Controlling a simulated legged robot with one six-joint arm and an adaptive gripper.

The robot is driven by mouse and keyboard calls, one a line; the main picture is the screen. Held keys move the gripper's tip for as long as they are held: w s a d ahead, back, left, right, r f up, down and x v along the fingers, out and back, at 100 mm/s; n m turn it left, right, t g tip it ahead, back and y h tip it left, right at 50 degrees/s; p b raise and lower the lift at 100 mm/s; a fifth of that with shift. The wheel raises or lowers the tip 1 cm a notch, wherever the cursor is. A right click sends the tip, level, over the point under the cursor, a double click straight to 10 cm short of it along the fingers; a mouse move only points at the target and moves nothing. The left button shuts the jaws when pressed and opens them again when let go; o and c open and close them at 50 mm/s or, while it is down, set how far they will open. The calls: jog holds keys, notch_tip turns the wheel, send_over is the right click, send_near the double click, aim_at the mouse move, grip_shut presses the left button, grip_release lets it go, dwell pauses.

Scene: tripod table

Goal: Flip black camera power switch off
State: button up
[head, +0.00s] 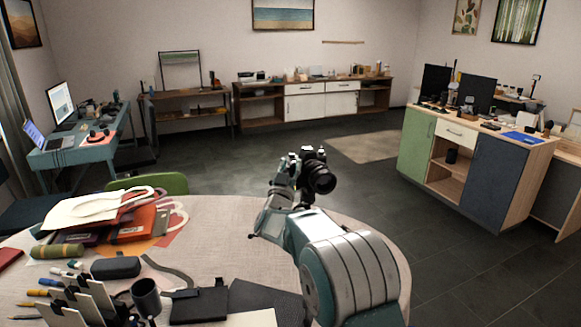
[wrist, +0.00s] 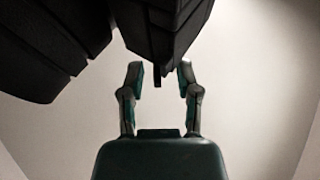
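The black camera (head: 320,175) shows in the head view above the far edge of the round table (head: 230,225), its lens towards the right front. What supports it is hidden behind my arm. In the wrist view the dark camera (wrist: 165,30) fills the top, with a large ribbed dark part at left. My gripper (head: 290,182) is right at the camera's left side. In the wrist view my gripper (wrist: 164,80) has its fingers apart, with a narrow dark piece of the camera between them and light gaps showing. The power switch cannot be made out.
The table's left side holds red folders (head: 135,225), a green roll (head: 58,251), a dark case (head: 116,267), a mug (head: 146,298) and a pen holder (head: 75,300). A green chair (head: 150,184) stands behind.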

grip_shut()
jog(key=shift+d+n+t+y, duration=0.25)
jog(key=shift+n+t+y, duration=0.25)
jog(key=shift+y, duration=0.6)
jog(key=shift+d+n+g+y, duration=0.2)
jog(key=shift+n+y, duration=0.95)
jog(key=shift+y, duration=1.1)
jog(key=shift+d+n+g+y, duration=0.1)
jog(key=shift+d+n+y, duration=0.15)
jog(key=shift+n+y, duration=1.45)
jog(key=shift+m+y, duration=0.55)
